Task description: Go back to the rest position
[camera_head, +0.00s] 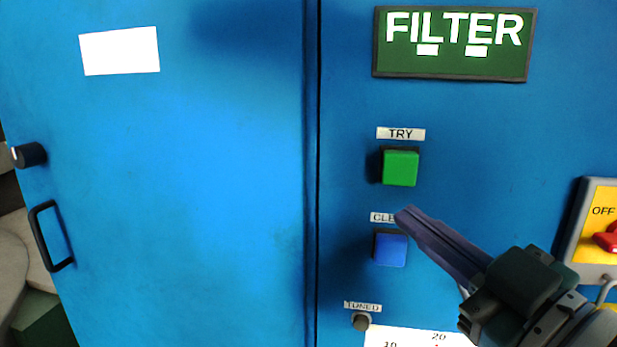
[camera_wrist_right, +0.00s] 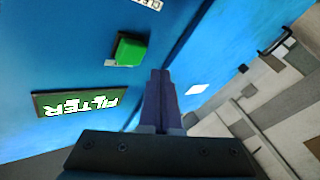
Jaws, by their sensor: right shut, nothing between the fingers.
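My right gripper (camera_head: 408,215) comes in from the lower right in the head view. Its fingers are shut with nothing between them. The fingertips overlap the end of the label above the blue button (camera_head: 390,248), just below the green TRY button (camera_head: 400,167). In the right wrist view the closed fingers (camera_wrist_right: 160,78) point up the picture, with the green button (camera_wrist_right: 129,50) to their left. I cannot tell whether the fingertips touch the panel. My left gripper is not in view.
A blue cabinet fills the view. A FILTER display (camera_head: 453,44) is at the top, a small TUNED knob (camera_head: 361,321) below, and a yellow OFF switch plate (camera_head: 597,250) at the right. The cabinet door has a black handle (camera_head: 50,237) and a dark knob (camera_head: 29,155) at the left.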

